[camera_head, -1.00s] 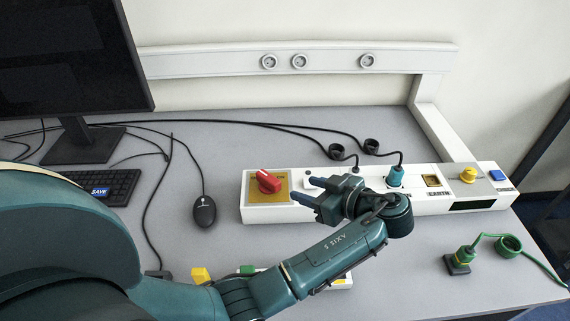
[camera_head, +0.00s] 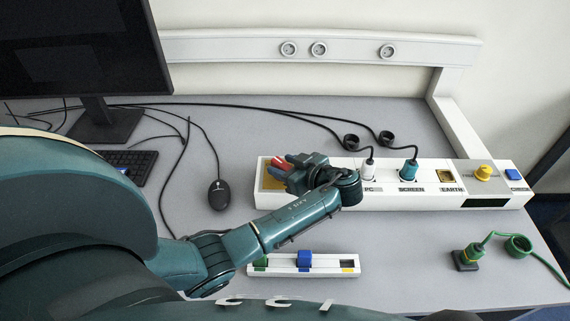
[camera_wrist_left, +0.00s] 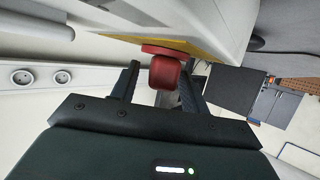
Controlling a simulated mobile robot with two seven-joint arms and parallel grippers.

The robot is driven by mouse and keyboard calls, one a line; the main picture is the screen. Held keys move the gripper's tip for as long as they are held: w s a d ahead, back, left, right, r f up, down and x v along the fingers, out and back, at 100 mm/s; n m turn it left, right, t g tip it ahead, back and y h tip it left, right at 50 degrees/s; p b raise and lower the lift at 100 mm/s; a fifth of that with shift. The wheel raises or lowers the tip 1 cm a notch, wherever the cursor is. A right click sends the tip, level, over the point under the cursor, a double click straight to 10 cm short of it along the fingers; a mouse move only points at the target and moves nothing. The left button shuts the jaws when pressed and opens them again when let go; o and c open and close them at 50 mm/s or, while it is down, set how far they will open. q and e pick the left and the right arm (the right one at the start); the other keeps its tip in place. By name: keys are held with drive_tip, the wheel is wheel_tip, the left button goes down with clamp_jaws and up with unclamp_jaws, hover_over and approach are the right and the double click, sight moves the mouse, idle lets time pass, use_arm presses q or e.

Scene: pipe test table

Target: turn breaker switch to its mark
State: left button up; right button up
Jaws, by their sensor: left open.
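The red breaker switch knob (camera_head: 277,173) sits on a yellow plate (camera_head: 268,183) at the left end of the long white panel (camera_head: 400,200). My left gripper (camera_head: 284,167) is at the knob and hides part of it in the head view. In the left wrist view, the red knob (camera_wrist_left: 165,72) lies between the two open fingers of my left gripper (camera_wrist_left: 158,82), with the yellow plate (camera_wrist_left: 200,48) behind it. I cannot tell whether the fingers touch the knob. The mark is not clearly visible. My right gripper is not in view.
The panel also bears plugs, a yellow knob (camera_head: 484,172) and a blue button (camera_head: 513,174). A small white rack (camera_head: 325,263) lies in front of it. A mouse (camera_head: 219,194) and a monitor (camera_head: 85,50) stand left. A green-cabled plug (camera_head: 466,257) lies at front right.

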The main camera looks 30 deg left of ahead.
use_arm(q)
drive_tip(key=shift+c, duration=0.2)
drive_tip(key=c, duration=0.9)
drive_tip(key=shift+c, duration=0.2)
